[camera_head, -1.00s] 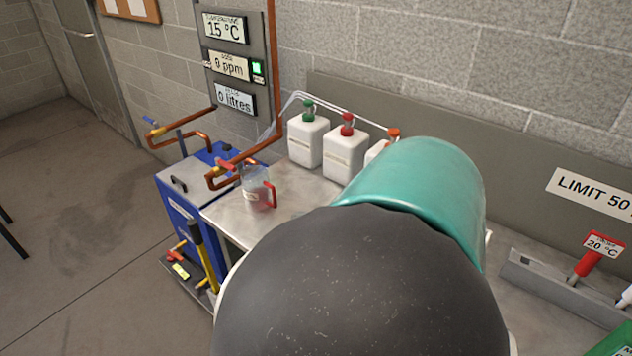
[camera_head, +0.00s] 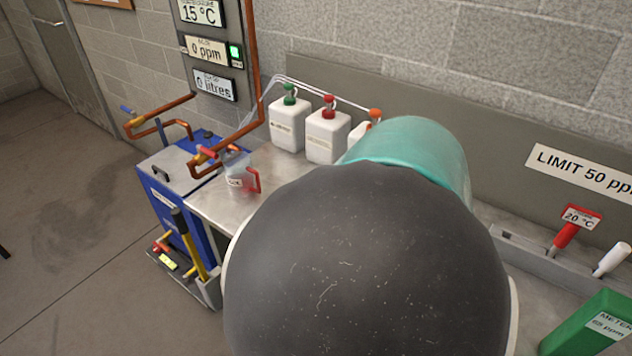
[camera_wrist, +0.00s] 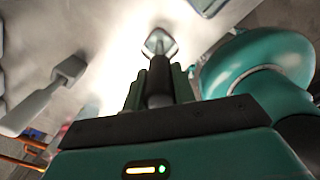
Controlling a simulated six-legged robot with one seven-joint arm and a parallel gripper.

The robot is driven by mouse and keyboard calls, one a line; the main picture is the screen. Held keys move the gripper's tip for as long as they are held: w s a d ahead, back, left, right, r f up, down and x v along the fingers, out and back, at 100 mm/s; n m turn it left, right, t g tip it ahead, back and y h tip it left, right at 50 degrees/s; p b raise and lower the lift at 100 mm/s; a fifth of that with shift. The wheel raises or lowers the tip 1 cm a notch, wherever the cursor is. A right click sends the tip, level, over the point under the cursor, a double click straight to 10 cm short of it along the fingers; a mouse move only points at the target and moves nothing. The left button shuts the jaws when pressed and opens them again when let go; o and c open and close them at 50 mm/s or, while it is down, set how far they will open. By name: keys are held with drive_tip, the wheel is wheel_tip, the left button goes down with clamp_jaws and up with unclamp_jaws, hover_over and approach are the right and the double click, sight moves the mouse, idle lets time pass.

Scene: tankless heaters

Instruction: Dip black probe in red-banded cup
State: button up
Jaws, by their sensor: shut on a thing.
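In the wrist view, my gripper (camera_wrist: 160,88) is shut on a dark, rod-like thing that looks like the black probe (camera_wrist: 159,72). It points away from the wrist, with a pale, shiny end over a bright surface. In the head view, my arm hides the gripper and the probe. No red-banded cup can be made out for certain. A clear jug (camera_head: 236,180) with a red handle and a label stands on the left end of the metal bench; I cannot tell whether it has a band.
White bottles (camera_head: 326,135) with coloured caps stand along the back of the bench (camera_head: 207,202). At right are a red-handled probe (camera_head: 565,235) tagged 20 °C, a white-handled one (camera_head: 612,260) and a green meter (camera_head: 598,322). A blue cabinet (camera_head: 175,205) stands left.

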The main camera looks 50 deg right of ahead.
drive_tip(key=shift+f, duration=0.65)
idle(0.3)
idle(1.4)
drive_tip(key=shift+r, duration=5)
drive_tip(key=shift+a, duration=0.1)
